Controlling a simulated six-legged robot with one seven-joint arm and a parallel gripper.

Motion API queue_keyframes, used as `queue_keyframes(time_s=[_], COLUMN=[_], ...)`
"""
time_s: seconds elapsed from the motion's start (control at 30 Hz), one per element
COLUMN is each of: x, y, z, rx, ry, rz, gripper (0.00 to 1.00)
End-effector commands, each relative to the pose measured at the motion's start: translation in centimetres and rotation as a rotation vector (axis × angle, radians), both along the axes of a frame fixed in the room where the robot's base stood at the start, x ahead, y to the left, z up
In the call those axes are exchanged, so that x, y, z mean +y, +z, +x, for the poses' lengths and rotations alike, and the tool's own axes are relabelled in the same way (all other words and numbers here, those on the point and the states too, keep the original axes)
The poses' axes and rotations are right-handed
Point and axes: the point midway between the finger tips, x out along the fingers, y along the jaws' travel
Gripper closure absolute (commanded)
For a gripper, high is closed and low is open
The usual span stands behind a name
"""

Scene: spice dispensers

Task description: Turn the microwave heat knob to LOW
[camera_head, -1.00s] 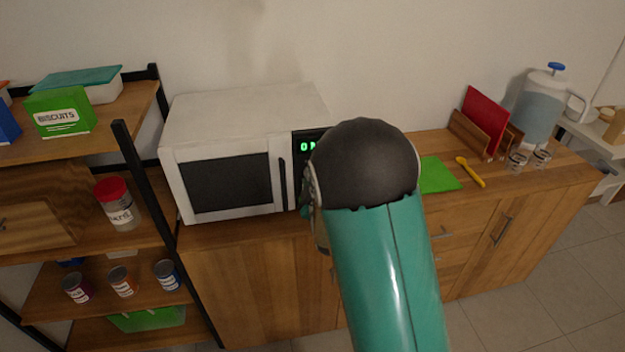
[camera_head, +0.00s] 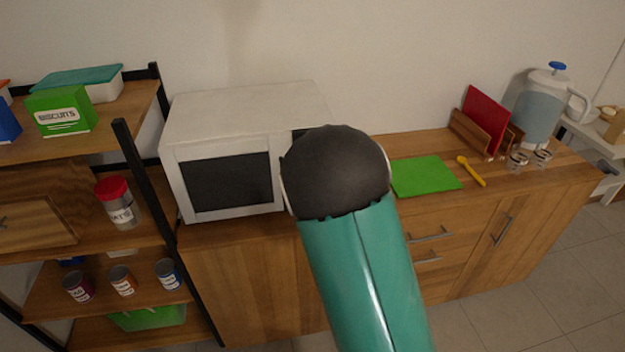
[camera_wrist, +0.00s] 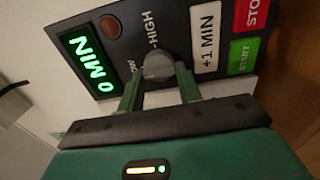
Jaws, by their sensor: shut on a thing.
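The white microwave (camera_head: 240,113) stands on the wooden counter in the head view, its control panel mostly hidden behind my arm. In the wrist view the black panel (camera_wrist: 124,30) appears turned on its side, with a green display (camera_wrist: 88,61) reading "0 MIN". The round grey heat knob (camera_wrist: 157,67) sits between the "HIGH" label and a partly covered label. My gripper (camera_wrist: 159,80) has its two green fingers on either side of the knob and is shut on it. The knob's pointer cannot be made out. In the head view my arm hides the gripper.
The panel's "+1 MIN" button (camera_wrist: 207,37), green START button (camera_wrist: 242,57) and red STOP button (camera_wrist: 256,14) lie close to the right finger. A green board (camera_head: 425,177) and yellow spoon (camera_head: 471,171) lie on the counter right of my arm. A shelf rack (camera_head: 143,180) stands left.

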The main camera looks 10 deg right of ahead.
Motion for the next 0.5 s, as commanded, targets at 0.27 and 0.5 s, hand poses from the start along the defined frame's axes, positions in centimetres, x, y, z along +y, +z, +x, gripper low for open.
queue_keyframes(time_s=[0.27, 0.5], x=[0.07, 0.07], y=[-0.02, -0.02], z=[-0.03, -0.02], rx=[0.000, 0.000], ry=[0.002, 0.002], rz=[-0.008, -0.007], gripper=[0.88, 0.46])
